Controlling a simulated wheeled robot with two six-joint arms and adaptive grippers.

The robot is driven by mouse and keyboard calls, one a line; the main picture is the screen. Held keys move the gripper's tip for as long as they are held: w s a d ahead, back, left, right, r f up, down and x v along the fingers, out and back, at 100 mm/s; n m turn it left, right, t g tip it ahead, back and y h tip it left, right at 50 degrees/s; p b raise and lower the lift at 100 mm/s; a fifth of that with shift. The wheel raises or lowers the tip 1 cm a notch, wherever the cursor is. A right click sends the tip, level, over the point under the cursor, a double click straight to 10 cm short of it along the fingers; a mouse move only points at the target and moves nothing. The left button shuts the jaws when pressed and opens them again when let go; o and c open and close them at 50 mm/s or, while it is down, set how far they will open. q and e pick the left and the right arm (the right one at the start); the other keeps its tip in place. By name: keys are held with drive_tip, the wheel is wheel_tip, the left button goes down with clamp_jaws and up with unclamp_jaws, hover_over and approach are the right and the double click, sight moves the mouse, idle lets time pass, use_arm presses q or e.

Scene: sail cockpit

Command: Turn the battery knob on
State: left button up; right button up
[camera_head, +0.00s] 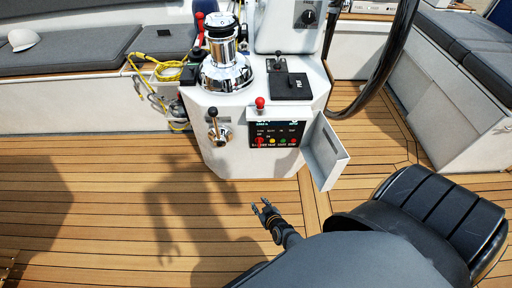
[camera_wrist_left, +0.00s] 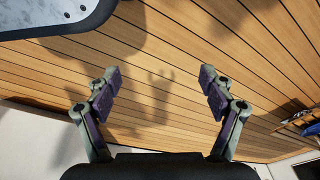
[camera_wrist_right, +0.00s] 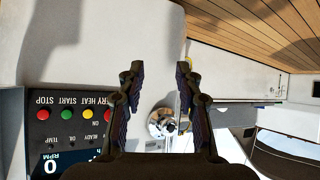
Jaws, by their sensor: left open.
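The white cockpit console carries a dark engine panel (camera_head: 276,133). The red battery knob (camera_head: 259,142) sits at the left end of its bottom row. In the right wrist view the panel (camera_wrist_right: 70,135) is upside down, and a finger partly hides the battery knob and its label. My right gripper (camera_head: 264,208) is in front of and below the panel, apart from it. Its fingers are parted with nothing between them, also in the right wrist view (camera_wrist_right: 157,72). My left gripper (camera_wrist_left: 157,82) is wide open and empty above the teak deck. It is not in the head view.
An open panel cover (camera_head: 325,155) stands out right of the panel. A chrome lever (camera_head: 214,127) is left of it and a red-topped lever (camera_head: 260,103) above. A black seat (camera_head: 440,215) is at lower right. Bare deck (camera_head: 120,200) lies at left.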

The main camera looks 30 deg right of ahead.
drive_tip(key=w+d+r+m+t+h+b, duration=0.1)
drive_tip(key=w+t+h+b, duration=0.1)
drive_tip(key=w+b, duration=0.3)
drive_tip(key=m+t+h+b, duration=0.2)
drive_tip(key=m+h+b, duration=0.3)
drive_tip(key=h+b, duration=0.1)
approach(259, 144)
drive_tip(key=b+x, duration=0.2)
drive_tip(key=x, duration=0.5)
drive_tip(key=shift+w+d+b, duration=0.25)
drive_tip(key=shift+w+b, duration=0.1)
use_arm(q)
drive_tip(key=w+d+r+t+h, duration=0.1)
drive_tip(key=w+d+r+t, duration=0.1)
drive_tip(key=w+d+r, duration=0.1)
drive_tip(key=w+d, duration=0.1)
drive_tip(key=w, duration=0.1)
drive_tip(key=shift+w+d+r, duration=0.3)
drive_tip(key=shift+d+r, duration=0.1)
use_arm(e)
drive_tip(key=shift+w+d, duration=0.25)
drive_tip(key=shift+w, duration=0.1)
drive_tip(key=shift+c, duration=0.4)
clamp_jaws()
